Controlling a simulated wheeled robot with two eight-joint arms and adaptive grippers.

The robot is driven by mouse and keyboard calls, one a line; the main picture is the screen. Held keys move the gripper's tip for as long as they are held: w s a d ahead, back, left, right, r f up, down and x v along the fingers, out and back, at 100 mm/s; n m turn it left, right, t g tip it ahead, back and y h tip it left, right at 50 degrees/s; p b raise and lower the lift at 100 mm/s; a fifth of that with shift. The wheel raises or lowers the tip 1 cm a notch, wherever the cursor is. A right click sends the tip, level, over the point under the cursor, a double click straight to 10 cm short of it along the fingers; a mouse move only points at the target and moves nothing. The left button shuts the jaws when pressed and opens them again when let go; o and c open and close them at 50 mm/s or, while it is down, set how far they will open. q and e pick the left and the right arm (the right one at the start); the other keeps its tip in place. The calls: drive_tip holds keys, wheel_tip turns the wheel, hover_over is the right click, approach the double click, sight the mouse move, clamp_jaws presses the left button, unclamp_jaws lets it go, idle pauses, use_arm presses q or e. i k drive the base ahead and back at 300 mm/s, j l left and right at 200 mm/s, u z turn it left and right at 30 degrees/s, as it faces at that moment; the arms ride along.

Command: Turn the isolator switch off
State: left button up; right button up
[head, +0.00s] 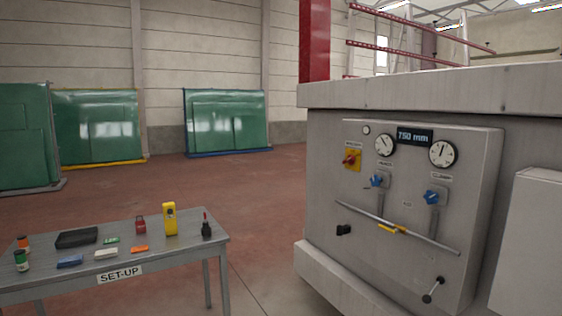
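The isolator switch (352,159) is a red rotary knob on a yellow square plate, with a small label above it. It is on the upper left of the grey machine's control panel (465,190). The label is too small to read, and I cannot tell the knob's position for sure. Neither of my grippers shows in the head view.
Near the switch are two dials (442,153), a display reading 750 mm (415,137) and two blue valve handles (432,196). A slanted bar (440,244) and a crank (433,290) sit lower. A set-up table (175,250) with several small items stands left; floor between is clear.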

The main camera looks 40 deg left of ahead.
sight(350, 160)
drive_tip(key=u, duration=0.85)
drive_tip(key=i+j, duration=0.1)
drive_tip(key=i, duration=0.8)
